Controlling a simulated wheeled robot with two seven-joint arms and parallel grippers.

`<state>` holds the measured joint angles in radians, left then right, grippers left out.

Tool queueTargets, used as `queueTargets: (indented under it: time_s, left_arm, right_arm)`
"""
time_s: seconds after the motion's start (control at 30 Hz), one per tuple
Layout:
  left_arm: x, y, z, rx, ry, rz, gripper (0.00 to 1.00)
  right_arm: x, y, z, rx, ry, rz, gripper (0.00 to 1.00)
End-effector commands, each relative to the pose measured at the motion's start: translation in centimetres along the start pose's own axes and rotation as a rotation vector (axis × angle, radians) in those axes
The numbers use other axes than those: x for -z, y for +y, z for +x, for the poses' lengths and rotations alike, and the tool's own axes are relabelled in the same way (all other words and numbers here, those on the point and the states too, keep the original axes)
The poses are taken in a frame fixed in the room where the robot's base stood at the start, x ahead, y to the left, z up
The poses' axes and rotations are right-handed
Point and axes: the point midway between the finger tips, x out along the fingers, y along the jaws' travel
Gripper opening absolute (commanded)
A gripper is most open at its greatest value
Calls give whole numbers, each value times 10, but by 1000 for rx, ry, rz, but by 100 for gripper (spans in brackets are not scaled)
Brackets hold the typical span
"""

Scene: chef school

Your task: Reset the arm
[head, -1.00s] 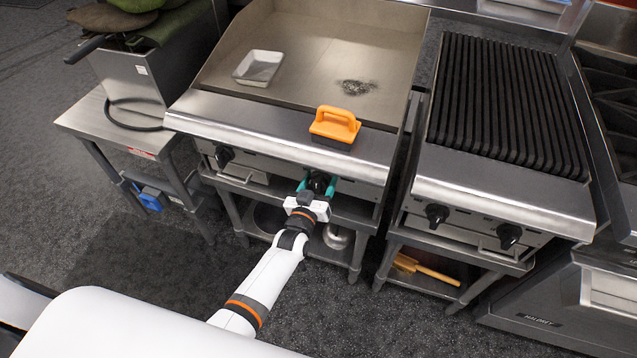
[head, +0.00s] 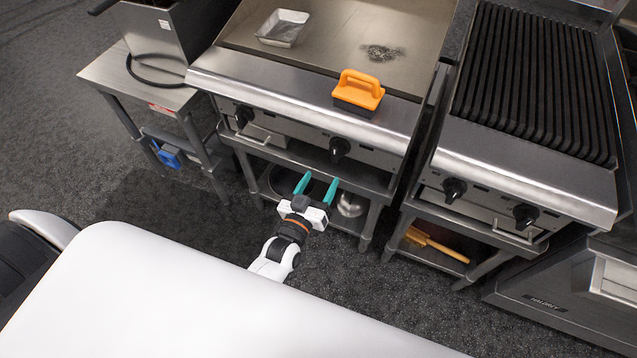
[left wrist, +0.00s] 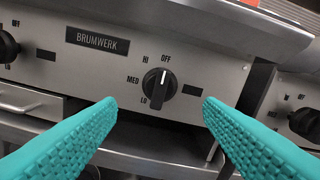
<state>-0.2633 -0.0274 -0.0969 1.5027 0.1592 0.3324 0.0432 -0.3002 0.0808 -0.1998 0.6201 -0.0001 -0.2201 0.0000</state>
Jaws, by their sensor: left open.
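My left gripper (head: 317,185) is open and empty in the head view, with teal fingers apart. It hangs in front of the griddle (head: 310,75), short of its front panel and touching nothing. In the left wrist view, the two teal fingers (left wrist: 160,115) frame a black control knob (left wrist: 159,84) from below. The knob's white mark points up toward OFF. The same knob (head: 339,147) shows beyond the fingers in the head view. My right gripper is not in either view.
An orange-handled brush block (head: 358,92) sits on the griddle's front ledge. A small metal tray (head: 283,27) and a dark residue patch (head: 382,53) are on the plate. A ribbed grill (head: 535,85) stands to the right. Open dark floor (head: 140,205) lies left of my arm.

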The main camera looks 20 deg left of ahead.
Motion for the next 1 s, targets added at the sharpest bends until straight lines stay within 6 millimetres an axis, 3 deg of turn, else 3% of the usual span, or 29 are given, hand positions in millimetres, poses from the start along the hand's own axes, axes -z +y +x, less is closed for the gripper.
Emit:
queueTargets:
  time_s: [0.4,0.53,0.67,0.77,0.9,1.0]
  left_arm:
    - [1,0,0,0,2,0,61]
    - [24,3,-6,-2,66,13,61]
    - [89,14,-31,-5,251,53,61]
    - [154,28,-68,-10,450,99,61]
    - [234,51,-138,-17,729,163,61]
    - [279,71,-198,-24,928,210,61]
  right_arm:
    - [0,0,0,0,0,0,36]
    - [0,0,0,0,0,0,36]
    - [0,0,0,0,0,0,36]
    - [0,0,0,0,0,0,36]
    - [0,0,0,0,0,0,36]
    - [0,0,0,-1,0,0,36]
